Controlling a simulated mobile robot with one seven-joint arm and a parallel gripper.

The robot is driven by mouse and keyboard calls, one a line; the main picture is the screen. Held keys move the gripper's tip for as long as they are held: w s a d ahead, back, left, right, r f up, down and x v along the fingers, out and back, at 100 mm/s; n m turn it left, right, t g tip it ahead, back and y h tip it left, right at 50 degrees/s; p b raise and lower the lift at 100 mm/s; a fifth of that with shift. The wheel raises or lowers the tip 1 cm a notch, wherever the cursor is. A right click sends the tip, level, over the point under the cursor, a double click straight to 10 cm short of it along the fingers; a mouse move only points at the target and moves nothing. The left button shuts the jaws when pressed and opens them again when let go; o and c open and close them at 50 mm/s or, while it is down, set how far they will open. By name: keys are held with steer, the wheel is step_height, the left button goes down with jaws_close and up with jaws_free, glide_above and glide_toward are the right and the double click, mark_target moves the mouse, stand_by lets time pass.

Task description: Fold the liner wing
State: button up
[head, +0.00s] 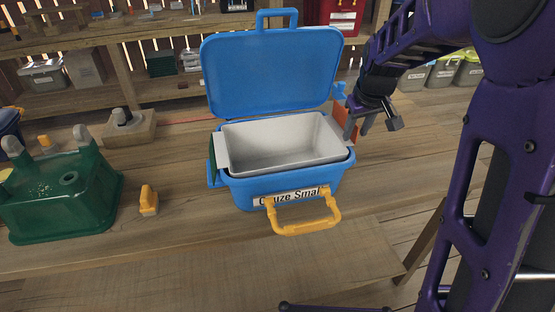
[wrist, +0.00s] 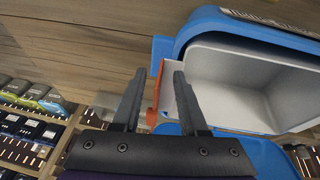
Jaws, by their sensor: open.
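A blue bin (head: 240,190) with a label reading "Gauze Small" stands on the wooden bench, its blue lid (head: 270,75) raised upright at the back. A pale grey liner (head: 280,145) sits inside it; the liner also shows in the wrist view (wrist: 235,105). A pale liner wing (head: 222,151) sticks out at the left rim, and another wing (head: 333,127) at the right rim. My gripper (head: 360,129) is open beside the right rim. In the wrist view, the right wing (wrist: 172,98) shows between my gripper's fingers (wrist: 157,75); contact cannot be told.
An orange panel (head: 345,117) is at the bin's right side and a green panel (head: 212,160) at its left. A yellow handle (head: 303,226) sticks out in front. A green container (head: 65,195) and yellow piece (head: 148,200) stand left. Bench right of the bin is clear.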

steer(key=shift+f, duration=0.45)
stand_by(0.3)
stand_by(0.4)
jaws_close()
steer(key=shift+d+y, duration=0.2)
steer(key=shift+y, duration=0.1)
steer(key=shift+w+d+g+y, duration=0.1)
steer(key=shift+g+y, duration=0.2)
steer(key=shift+y, duration=0.3)
